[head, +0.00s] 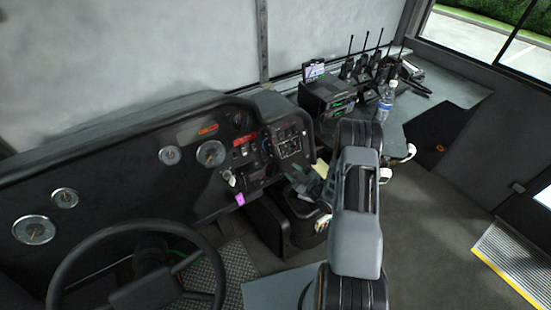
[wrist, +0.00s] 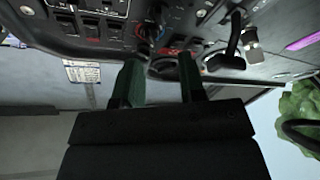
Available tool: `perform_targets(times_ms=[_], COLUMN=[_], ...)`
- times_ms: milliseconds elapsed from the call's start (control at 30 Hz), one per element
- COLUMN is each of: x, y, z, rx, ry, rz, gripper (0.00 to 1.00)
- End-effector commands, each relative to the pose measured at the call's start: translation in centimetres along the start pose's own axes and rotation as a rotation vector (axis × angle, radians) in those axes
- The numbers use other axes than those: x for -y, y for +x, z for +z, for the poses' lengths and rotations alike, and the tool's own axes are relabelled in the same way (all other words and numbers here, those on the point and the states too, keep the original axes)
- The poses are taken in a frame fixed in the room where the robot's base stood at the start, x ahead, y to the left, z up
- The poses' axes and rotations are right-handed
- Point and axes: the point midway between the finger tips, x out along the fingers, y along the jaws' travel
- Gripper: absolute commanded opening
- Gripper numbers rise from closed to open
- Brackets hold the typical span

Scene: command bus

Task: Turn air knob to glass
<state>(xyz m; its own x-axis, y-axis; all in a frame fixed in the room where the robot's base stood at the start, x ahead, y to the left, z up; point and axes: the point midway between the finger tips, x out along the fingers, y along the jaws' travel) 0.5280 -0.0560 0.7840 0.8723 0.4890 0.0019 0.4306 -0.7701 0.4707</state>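In the wrist view, my gripper (wrist: 160,60) shows two dark green fingers, held apart with a clear gap and nothing gripped between them. Its fingertips point at the lower part of the dashboard panel. A dial with blue and red marks (wrist: 145,47) shows just beyond the left fingertip; it may be the air knob, but its label is too small to read. My arm hides part of the area beside the dashboard.
The steering wheel (head: 140,285) stands at the lower left. A bottle (head: 385,103) and several radios (head: 365,68) stand on the counter behind my arm. In the wrist view, a black lever (wrist: 235,40) and a purple tag (wrist: 303,42) are to the right of the fingers.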

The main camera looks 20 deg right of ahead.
Motion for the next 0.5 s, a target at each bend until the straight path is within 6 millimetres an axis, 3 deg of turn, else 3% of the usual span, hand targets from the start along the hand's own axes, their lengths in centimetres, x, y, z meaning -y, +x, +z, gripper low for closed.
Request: perform_targets(times_ms=[200,500], x=[0.0,0.0], y=[4.4,8.5], z=[-0.2,0.0], rx=[-0.001,0.002], ry=[-0.001,0.0], rz=[-0.003,0.0], gripper=[0.37,0.37])
